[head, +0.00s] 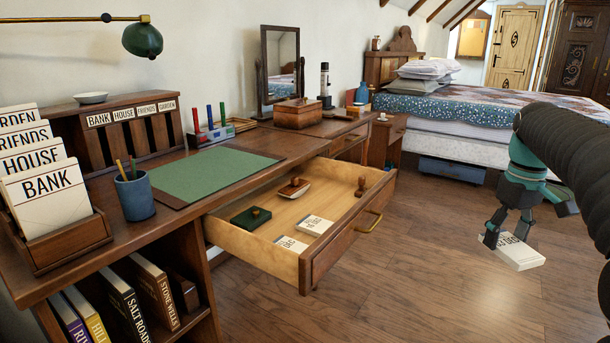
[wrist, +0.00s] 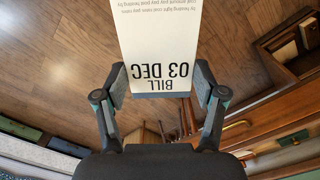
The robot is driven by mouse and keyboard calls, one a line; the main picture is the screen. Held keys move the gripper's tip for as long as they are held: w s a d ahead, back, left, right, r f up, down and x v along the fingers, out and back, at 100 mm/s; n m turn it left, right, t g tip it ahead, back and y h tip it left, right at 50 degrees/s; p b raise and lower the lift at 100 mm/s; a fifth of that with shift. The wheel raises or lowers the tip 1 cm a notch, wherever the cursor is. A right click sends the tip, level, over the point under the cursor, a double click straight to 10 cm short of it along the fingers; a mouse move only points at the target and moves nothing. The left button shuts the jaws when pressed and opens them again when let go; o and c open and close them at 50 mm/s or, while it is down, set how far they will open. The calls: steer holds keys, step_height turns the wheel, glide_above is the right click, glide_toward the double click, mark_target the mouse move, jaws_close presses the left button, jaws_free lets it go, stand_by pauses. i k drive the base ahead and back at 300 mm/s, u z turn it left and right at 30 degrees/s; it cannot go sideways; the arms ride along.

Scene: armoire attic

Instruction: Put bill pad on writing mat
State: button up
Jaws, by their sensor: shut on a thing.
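The bill pad (head: 519,254) is a white block with dark print. In the wrist view the pad (wrist: 162,40) reads "BILL 03 DEC", upside down. My gripper (head: 508,230) is shut on it, with a finger on each side of its dark-edged end, and holds it in the air to the right of the open drawer. The writing mat (head: 212,172) is a green sheet with brown side strips, flat on the desk top. It is bare, and the pad is well apart from it.
The open drawer (head: 333,246) juts out below the mat, holding two white pads (head: 315,225), a green box (head: 251,217) and stamps (head: 294,188). A blue pen cup (head: 135,195) stands left of the mat; a pen rack (head: 210,135) stands behind it. Open floor lies under my gripper.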

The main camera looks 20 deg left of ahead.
mark_target(192, 174)
steer(key=z, duration=0.05)
steer(key=k, duration=0.15)
steer(key=u, duration=0.9)
